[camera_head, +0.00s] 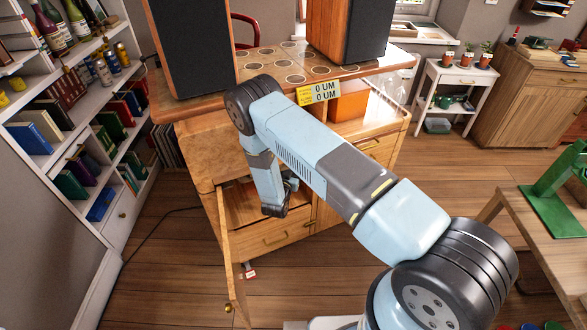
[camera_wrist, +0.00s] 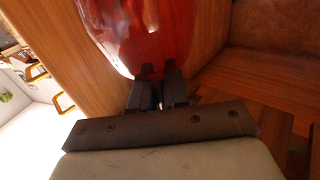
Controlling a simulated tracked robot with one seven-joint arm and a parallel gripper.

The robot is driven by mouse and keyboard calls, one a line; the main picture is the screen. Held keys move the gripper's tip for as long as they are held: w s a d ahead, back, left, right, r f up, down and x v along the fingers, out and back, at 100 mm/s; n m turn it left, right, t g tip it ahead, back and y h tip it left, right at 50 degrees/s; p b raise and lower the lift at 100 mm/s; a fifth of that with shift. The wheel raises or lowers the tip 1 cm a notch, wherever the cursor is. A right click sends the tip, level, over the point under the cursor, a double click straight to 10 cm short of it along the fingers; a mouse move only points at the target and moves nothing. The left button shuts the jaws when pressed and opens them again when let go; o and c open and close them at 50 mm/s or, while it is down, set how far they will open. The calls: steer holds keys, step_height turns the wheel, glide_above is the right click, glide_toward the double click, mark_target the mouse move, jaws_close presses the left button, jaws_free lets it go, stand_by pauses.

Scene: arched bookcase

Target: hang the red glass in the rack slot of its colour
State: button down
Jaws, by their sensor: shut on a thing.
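The red glass (camera_wrist: 140,32) fills the top middle of the wrist view, shiny and see-through, cut off by the frame's upper edge. My gripper (camera_wrist: 158,72) is shut on it, with the dark fingertips at the lower edge of the visible red surface. In the head view my arm reaches down into the open front of the wooden cabinet, and I cannot make out the glass there. I cannot pick out a rack or its coloured slots in either view.
The wooden cabinet (camera_head: 212,145) has an open door (camera_head: 231,255) at its left and a drawer (camera_head: 278,238) below. Speakers (camera_head: 190,45) stand on top. A bookcase (camera_head: 90,120) is at left; a table with a green stand (camera_head: 552,190) is at right. Open floor lies in front.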

steer(key=shift+w+a, duration=0.25)
steer(key=shift+w, duration=0.25)
steer(key=shift+w+a, duration=0.2)
steer(key=shift+w, duration=0.3)
stand_by(0.3)
steer(key=c, duration=1.1)
jaws_free()
steer(key=shift+o, duration=0.2)
steer(key=v, duration=1.4)
steer(key=s+d, duration=0.5)
steer(key=s, duration=0.6)
steer(key=shift+s, duration=0.4)
steer(key=shift+w, duration=0.1)
stand_by(0.6)
